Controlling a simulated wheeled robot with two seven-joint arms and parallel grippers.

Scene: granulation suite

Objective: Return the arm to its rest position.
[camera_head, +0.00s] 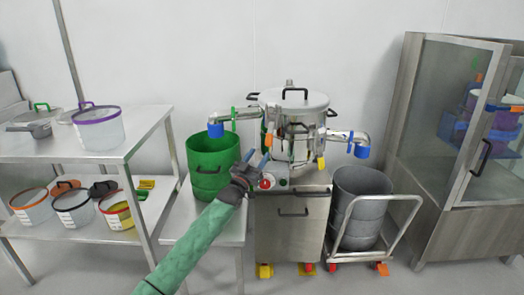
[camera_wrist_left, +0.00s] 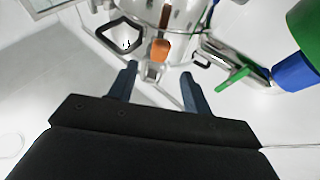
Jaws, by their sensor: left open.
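My left arm, in a green sleeve, reaches in from the bottom of the head view. Its gripper (camera_head: 256,160) is open and empty in front of the steel granulator (camera_head: 292,104), near the red button on the machine's front. In the left wrist view the two dark fingers of the left gripper (camera_wrist_left: 159,88) stand apart with nothing between them. Beyond them are the steel vessel (camera_wrist_left: 195,18), an orange part (camera_wrist_left: 160,48) and a black handle (camera_wrist_left: 122,36). My right gripper is in neither view.
A green bucket (camera_head: 210,165) stands on a steel table just left of the gripper. A grey bin (camera_head: 358,205) sits on a trolley at right. A shelf (camera_head: 140,140) with several tubs is at left. A glass-door cabinet (camera_head: 450,110) is at far right.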

